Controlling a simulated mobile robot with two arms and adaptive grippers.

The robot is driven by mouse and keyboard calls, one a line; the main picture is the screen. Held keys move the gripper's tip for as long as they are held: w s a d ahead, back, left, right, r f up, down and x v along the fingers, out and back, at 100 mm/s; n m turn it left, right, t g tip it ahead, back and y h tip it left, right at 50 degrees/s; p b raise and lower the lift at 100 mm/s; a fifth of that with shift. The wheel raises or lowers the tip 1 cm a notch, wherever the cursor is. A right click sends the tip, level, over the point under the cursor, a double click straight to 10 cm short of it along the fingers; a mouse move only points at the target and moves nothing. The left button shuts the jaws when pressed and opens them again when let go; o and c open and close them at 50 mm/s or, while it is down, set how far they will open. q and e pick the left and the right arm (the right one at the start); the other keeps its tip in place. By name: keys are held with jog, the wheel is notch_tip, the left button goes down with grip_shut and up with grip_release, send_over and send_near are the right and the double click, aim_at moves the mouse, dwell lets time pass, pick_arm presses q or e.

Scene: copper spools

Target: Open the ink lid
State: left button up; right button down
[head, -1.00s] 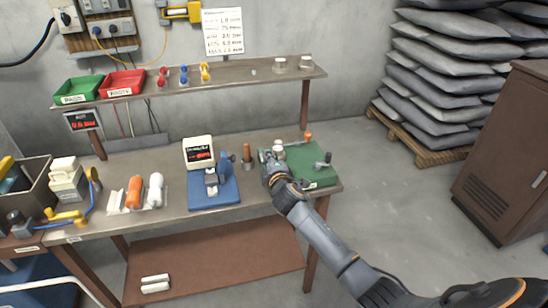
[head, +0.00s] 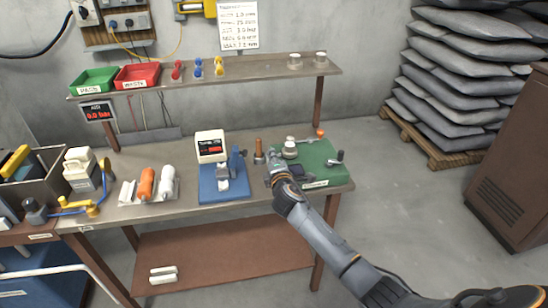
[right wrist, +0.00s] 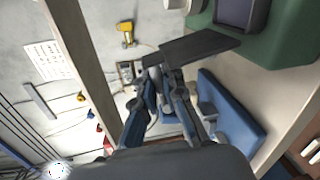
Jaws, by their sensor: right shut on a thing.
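My right gripper (head: 276,168) is at the left edge of the green base (head: 318,162) on the bench. In the right wrist view its blue-grey fingers (right wrist: 165,78) are closed at one end of a flat dark plate, which looks like the ink lid (right wrist: 205,47). The plate sticks out beside the green base (right wrist: 285,40), near a dark purple-grey recessed part (right wrist: 235,12). The finger contact is partly hidden. In the head view the gripper covers much of this spot. My left gripper is not in view.
A white jar (head: 290,148) stands on the green base, with a black-knobbed crank (head: 337,158) at its right. A blue fixture (head: 222,182) and a copper-coloured spool (head: 258,150) are to the left. A shelf (head: 240,74) runs above the bench.

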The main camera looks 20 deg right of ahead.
jog(key=c, duration=1.4)
grip_release()
jog(key=shift+a, duration=0.2)
jog(key=shift+s, duration=0.25)
jog(key=v, duration=1.1)
jog(key=shift+s+a, duration=0.15)
jog(key=shift+s, duration=0.05)
